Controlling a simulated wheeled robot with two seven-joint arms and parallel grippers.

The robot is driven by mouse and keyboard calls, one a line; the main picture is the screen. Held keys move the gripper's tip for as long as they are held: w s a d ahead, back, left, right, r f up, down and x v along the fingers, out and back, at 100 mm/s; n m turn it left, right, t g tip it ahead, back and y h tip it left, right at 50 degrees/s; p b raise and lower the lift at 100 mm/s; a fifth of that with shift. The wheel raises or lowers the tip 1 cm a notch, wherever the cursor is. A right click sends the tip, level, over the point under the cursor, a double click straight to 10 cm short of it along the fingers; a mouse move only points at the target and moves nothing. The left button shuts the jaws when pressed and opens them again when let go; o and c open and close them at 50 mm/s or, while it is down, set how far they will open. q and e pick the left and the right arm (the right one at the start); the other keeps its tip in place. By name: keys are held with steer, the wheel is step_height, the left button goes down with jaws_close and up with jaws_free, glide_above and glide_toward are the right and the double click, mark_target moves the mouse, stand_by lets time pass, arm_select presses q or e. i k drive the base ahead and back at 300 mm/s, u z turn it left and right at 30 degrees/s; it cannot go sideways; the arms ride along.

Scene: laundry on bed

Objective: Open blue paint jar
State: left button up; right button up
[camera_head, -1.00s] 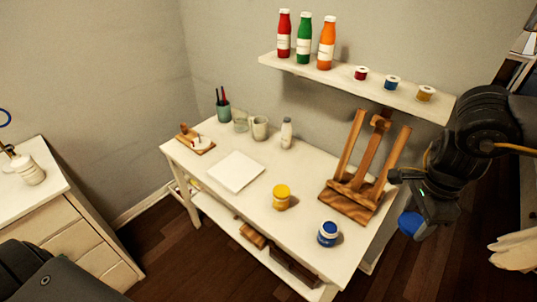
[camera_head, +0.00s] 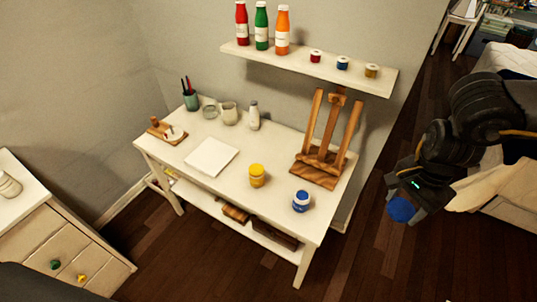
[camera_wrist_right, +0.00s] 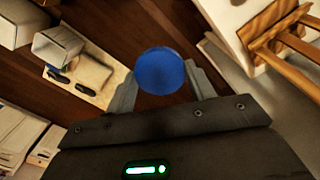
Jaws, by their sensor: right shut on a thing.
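The blue paint jar (camera_head: 301,201) stands upright on the white table (camera_head: 225,188), near its right front corner. It has a white label, and I cannot clearly make out its top. My right gripper (camera_head: 402,209) is to the right of the table, over the floor and apart from the jar. It is shut on a round blue lid (camera_wrist_right: 160,71), which shows between the two fingers in the right wrist view; the lid also shows in the head view (camera_head: 401,210). My left gripper is not in view.
A yellow paint jar (camera_head: 257,175) and a wooden easel (camera_head: 324,150) stand near the blue jar. A wall shelf (camera_head: 310,66) above holds bottles and small jars. A drawer cabinet (camera_head: 60,240) is at the left. The dark floor (camera_head: 365,262) right of the table is clear.

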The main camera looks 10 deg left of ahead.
mark_target(301, 198)
steer(key=z, duration=0.05)
steer(key=k, duration=0.3)
steer(key=u, duration=0.85)
steer(key=i, duration=0.75)
steer(key=u, duration=0.55)
steer(key=i, duration=0.8)
steer(key=z, duration=0.1)
